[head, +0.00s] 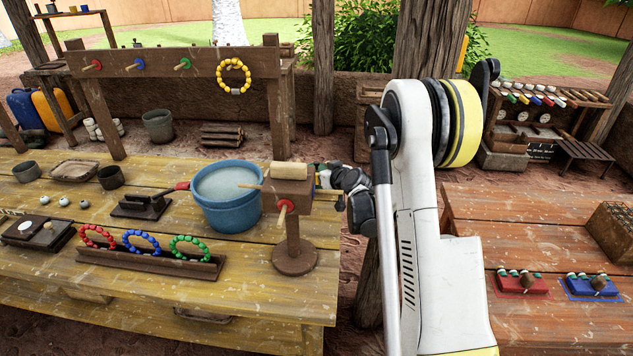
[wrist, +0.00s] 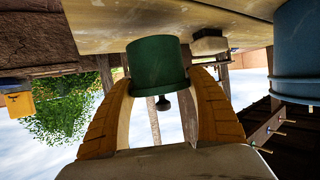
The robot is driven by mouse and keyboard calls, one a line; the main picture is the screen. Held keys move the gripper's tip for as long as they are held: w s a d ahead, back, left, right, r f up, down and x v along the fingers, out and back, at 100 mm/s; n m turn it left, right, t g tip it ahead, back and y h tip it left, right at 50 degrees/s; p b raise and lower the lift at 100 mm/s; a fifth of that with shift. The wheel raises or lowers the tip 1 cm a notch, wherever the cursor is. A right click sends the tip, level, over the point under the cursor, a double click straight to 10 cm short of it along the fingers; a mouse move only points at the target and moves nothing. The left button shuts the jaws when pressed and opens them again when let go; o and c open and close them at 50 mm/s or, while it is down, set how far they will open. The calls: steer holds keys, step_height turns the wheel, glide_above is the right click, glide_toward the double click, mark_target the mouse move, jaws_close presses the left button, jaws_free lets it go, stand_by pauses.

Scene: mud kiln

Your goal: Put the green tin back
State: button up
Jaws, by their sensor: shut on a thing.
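A green tin (wrist: 155,65) is between the two yellow fingers of my gripper (wrist: 160,85) in the wrist view. The fingers are shut against its sides, and a dark knob shows just below it in the picture. In the head view, my gripper (head: 328,178) is at the right end of the yellow wooden table, just behind and right of a wooden stand (head: 293,250). The stand's block hides part of the gripper there, and I cannot make out the tin clearly in that view.
A blue bucket (head: 228,195) of water stands left of the stand. A tray (head: 150,260) with red, blue and green bead rings lies at the front. A peg rack (head: 160,60) stands behind. A red-brown table (head: 555,235) is at right, with a gap between the tables.

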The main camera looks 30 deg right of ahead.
step_height(320, 180, down, 3)
steer(key=shift+f+b, duration=0.1)
steer(key=shift+b, duration=0.5)
steer(key=o, duration=1.2)
